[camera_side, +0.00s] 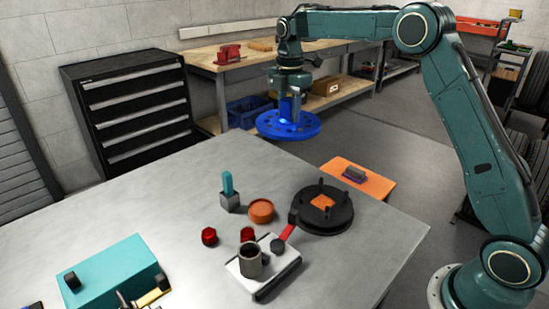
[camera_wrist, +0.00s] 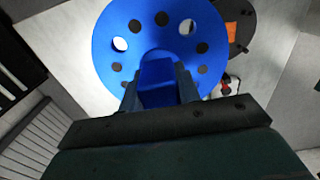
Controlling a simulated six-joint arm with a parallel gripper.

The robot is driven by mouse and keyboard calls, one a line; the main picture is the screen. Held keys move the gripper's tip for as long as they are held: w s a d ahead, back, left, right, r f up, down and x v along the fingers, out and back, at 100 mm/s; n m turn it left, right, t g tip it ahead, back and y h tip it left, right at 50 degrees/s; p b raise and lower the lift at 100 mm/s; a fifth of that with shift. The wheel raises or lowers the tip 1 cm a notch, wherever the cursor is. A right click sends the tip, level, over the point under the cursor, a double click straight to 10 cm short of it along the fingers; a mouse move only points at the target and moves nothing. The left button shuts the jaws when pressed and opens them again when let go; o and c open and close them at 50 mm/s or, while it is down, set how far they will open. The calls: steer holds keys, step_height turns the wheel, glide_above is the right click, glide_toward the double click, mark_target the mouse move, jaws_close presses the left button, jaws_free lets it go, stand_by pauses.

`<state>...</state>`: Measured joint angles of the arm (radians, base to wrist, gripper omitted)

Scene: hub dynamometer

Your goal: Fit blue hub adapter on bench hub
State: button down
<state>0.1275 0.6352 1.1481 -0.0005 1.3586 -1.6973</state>
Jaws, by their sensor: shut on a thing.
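The blue hub adapter (camera_side: 289,125) is a round plate with a ring of holes and a raised block that my gripper (camera_side: 290,92) is shut on. My gripper holds it in the air, roughly level, beyond the far edge of the table in the side view. In the wrist view the adapter (camera_wrist: 150,30) fills the upper middle, with its blue block between my fingers (camera_wrist: 158,88). The bench hub (camera_side: 322,208) is a black disc with upright studs and an orange centre, on the table to the lower right of the adapter. It shows partly behind the adapter in the wrist view (camera_wrist: 240,28).
Near the hub are a red-handled lever (camera_side: 284,238), a white fixture with a grey cup (camera_side: 252,262), an orange round piece (camera_side: 261,211), a teal-handled tool (camera_side: 229,192) and red nuts (camera_side: 209,236). A teal box (camera_side: 112,278) stands front left. An orange board (camera_side: 358,180) lies behind the hub.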

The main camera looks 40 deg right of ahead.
steer(key=s+a+f, duration=0.1)
steer(key=s+f, duration=0.1)
steer(key=s, duration=0.6)
steer(key=s+a+f, duration=0.2)
steer(key=s, duration=0.5)
steer(key=shift+s+f, duration=0.3)
steer(key=shift+s, duration=0.1)
steer(key=shift+f, duration=0.25)
steer(key=shift+f, duration=2.85)
steer(key=shift+f, duration=2.45)
steer(key=c, duration=0.9)
jaws_free()
steer(key=shift+s+f, duration=0.1)
step_height(320, 180, up, 14)
